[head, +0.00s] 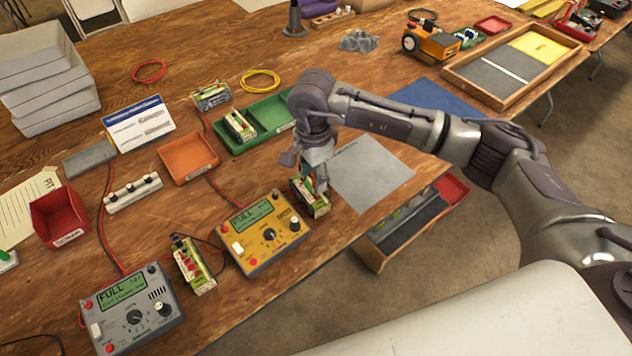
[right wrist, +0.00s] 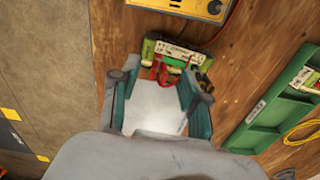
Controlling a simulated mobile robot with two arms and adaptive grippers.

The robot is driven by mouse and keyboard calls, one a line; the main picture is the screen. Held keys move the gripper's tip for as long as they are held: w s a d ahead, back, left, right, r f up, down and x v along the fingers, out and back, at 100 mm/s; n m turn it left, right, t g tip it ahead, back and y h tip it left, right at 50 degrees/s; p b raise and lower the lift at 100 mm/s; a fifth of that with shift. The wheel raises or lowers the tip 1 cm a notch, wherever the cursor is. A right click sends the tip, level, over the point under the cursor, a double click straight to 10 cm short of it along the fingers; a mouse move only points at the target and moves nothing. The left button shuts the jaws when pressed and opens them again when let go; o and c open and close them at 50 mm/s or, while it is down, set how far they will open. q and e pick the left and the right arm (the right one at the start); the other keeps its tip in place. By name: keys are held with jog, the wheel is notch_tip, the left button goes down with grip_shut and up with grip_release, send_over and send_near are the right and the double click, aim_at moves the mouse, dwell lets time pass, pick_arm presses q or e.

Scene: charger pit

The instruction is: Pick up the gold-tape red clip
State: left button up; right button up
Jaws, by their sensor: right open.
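A red clip (right wrist: 166,72) sits at a green-and-white battery pack (right wrist: 192,56) in the right wrist view; I cannot make out gold tape on it. The pack also shows in the head view (head: 318,206), standing beside the yellow charger (head: 262,236). My right gripper (head: 314,178) is over this pack, pointing down. In the right wrist view the right gripper (right wrist: 158,88) is open, its teal fingers on either side of the clip and apart from each other. In the head view the gripper mostly hides the clip. My left gripper is out of view.
A grey charger (head: 133,309) and another battery pack (head: 196,268) with red on it stand at front left. A grey mat (head: 372,176) lies right of the gripper. A green tray (head: 268,117) and orange tray (head: 188,154) are behind. The table's front edge is close.

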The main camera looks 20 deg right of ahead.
jog(key=shift+d+f+p, duration=0.15)
jog(key=shift+f+p, duration=0.05)
jog(key=shift+f, duration=0.8)
jog(key=shift+d+f+p, duration=0.15)
jog(key=shift+f, duration=0.8)
grip_shut()
jog(key=shift+w+r, duration=0.1)
jog(key=shift+r, duration=0.6)
notch_tip(320, 180, up, 3)
jog(key=shift+d+f+b, duration=0.1)
jog(key=shift+d+b, duration=0.05)
jog(key=shift+b, duration=0.55)
jog(key=s+d+r+b, duration=0.2)
jog(key=d+r, duration=0.5)
jog(key=d, duration=0.4)
jog(key=shift+s, duration=0.15)
